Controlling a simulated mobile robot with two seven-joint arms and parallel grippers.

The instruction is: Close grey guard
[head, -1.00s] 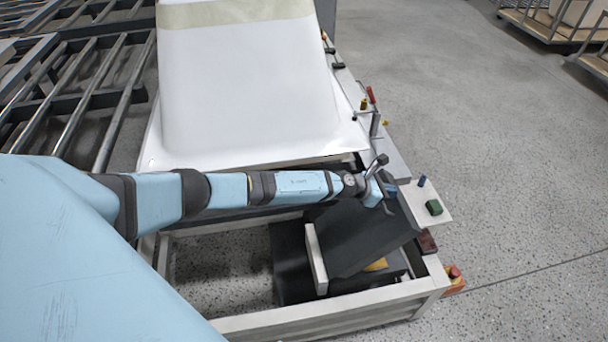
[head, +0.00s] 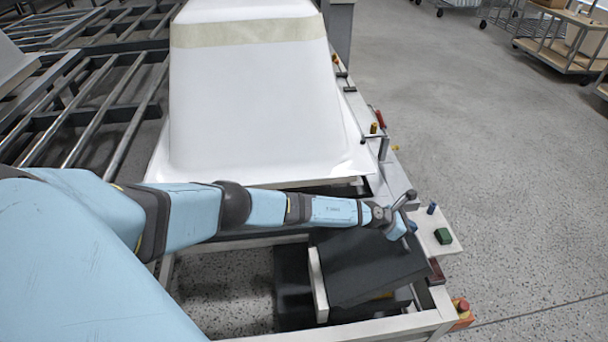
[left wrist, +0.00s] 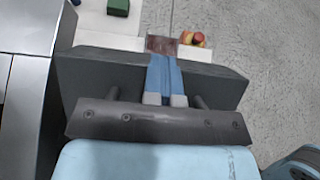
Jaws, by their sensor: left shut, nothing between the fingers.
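The grey guard (head: 365,265) is a dark grey flat panel at the front right of the frame. It sits tilted above a black box, with a pale strip along its left edge. It also fills a dark band across the left wrist view (left wrist: 105,75). My left gripper (head: 404,240) is at the guard's far right part, with its arm crossing over the guard's back edge. In the left wrist view its blue fingers (left wrist: 163,62) are together and empty, over the guard. I cannot tell whether they touch it. My right gripper is not in view.
A white tub shell (head: 255,105) stands behind the arm. A side plate holds a green block (head: 443,236) and a blue knob (head: 431,208). A red and orange button (head: 461,305) is at the front right corner.

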